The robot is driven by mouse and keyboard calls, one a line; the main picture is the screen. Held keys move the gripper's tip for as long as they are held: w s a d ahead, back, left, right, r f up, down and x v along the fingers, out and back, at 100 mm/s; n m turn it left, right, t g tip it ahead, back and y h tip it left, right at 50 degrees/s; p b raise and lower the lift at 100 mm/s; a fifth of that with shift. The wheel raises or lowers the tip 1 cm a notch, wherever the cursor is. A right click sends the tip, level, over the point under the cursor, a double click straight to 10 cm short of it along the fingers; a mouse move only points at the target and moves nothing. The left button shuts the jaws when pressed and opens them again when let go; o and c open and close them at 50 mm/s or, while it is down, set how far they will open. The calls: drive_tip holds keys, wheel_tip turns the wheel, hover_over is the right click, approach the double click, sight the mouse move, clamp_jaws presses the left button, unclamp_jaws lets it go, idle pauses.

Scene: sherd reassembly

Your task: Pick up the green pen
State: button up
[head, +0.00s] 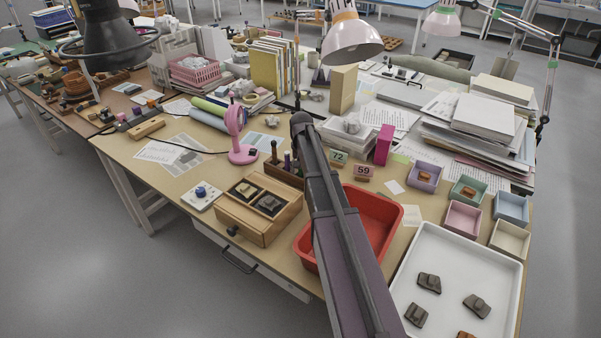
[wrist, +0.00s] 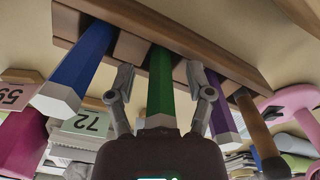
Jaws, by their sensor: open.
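In the wrist view, the green pen (wrist: 160,85) is a hexagonal stick set in a wooden holder (wrist: 140,45). My gripper (wrist: 163,82) is open, with one finger on each side of the green pen. I cannot tell whether either finger touches it. A blue pen (wrist: 78,70) stands to the left of it in this view and a purple pen (wrist: 220,115) to the right. In the head view, part of the wooden holder (head: 282,172) shows beside my arm; the arm hides my gripper and the green pen.
A brown-handled tool (wrist: 254,120) stands beyond the purple pen. Near the holder are a pink magnifier stand (head: 241,152), a wooden box of sherds (head: 262,222), a red tray (head: 388,225) and number signs 72 (head: 338,157) and 59 (head: 363,171). The desk around is crowded.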

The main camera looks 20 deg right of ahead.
idle(0.3)
clamp_jaws()
drive_tip(key=shift+r, duration=0.15)
wheel_tip(320, 180, up, 10)
drive_tip(key=p, duration=1)
idle(0.9)
drive_tip(key=s+a+r+p, duration=0.2)
drive_tip(key=s+a+p, duration=0.1)
drive_tip(key=a, duration=0.7)
drive_tip(key=s+a+r+p, duration=0.3)
drive_tip(key=a, duration=0.7)
drive_tip(key=shift+r, duration=0.25)
